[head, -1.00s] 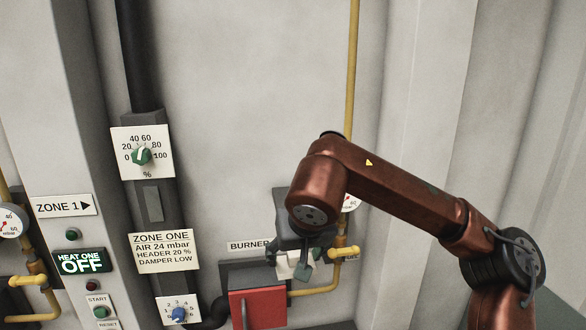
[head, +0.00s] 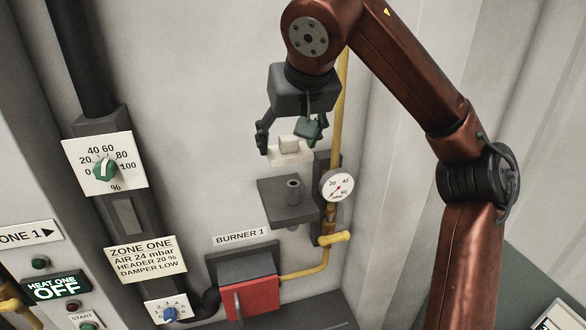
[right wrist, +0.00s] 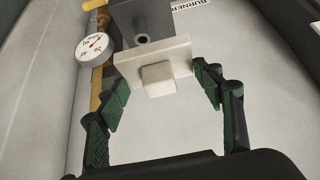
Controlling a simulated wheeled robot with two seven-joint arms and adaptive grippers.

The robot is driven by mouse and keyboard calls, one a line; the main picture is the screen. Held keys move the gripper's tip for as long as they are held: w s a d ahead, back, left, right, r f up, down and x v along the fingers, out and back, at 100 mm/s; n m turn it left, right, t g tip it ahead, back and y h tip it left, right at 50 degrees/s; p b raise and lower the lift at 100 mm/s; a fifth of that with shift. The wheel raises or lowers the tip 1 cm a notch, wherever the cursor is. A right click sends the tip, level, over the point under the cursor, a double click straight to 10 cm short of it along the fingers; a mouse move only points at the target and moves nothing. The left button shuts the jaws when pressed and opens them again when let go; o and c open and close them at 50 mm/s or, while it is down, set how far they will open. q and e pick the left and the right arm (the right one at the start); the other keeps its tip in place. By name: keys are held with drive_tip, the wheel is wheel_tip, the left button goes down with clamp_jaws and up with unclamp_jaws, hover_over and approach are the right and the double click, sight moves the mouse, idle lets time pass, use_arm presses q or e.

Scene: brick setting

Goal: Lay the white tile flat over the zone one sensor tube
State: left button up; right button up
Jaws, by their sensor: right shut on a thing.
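The white tile (head: 291,156), a flat slab with a square block on it, is held in my right gripper (head: 290,135). In the right wrist view the tile (right wrist: 180,55) lies between the green-padded fingers (right wrist: 162,100), its block facing the camera. Below it in the head view, a short dark upright tube (head: 293,190) stands on a grey shelf plate (head: 270,205); I take it for the zone one sensor tube. The tile is above the tube, apart from it. The tube's open end (right wrist: 142,40) shows past the tile in the right wrist view. My left gripper is not in view.
A round gauge (head: 337,186) and a yellow pipe (head: 331,240) stand close to the right of the shelf plate. A red and grey burner box (head: 245,290) is below it. Bare wall (head: 200,100) lies left of the gripper.

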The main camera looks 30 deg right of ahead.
drive_tip(key=w+d+f, duration=0.2)
drive_tip(key=f, duration=0.1)
drive_tip(key=w+d+f+b, duration=0.1)
drive_tip(key=f, duration=0.1)
drive_tip(key=shift+w, duration=0.4)
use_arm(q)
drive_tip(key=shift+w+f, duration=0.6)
use_arm(e)
drive_tip(key=shift+w+d+f, duration=0.15)
drive_tip(key=shift+d+f, duration=0.05)
drive_tip(key=shift+f, duration=0.55)
drive_tip(key=shift+w+d+f, duration=0.15)
drive_tip(key=shift+w+f, duration=0.05)
drive_tip(key=shift+f, duration=0.55)
drive_tip(key=shift+w+d+f, duration=0.15)
drive_tip(key=shift+d+f, duration=0.05)
drive_tip(key=shift+f, duration=0.55)
drive_tip(key=shift+a+f, duration=0.1)
drive_tip(key=shift+f, duration=0.4)
drive_tip(key=o, duration=1.2)
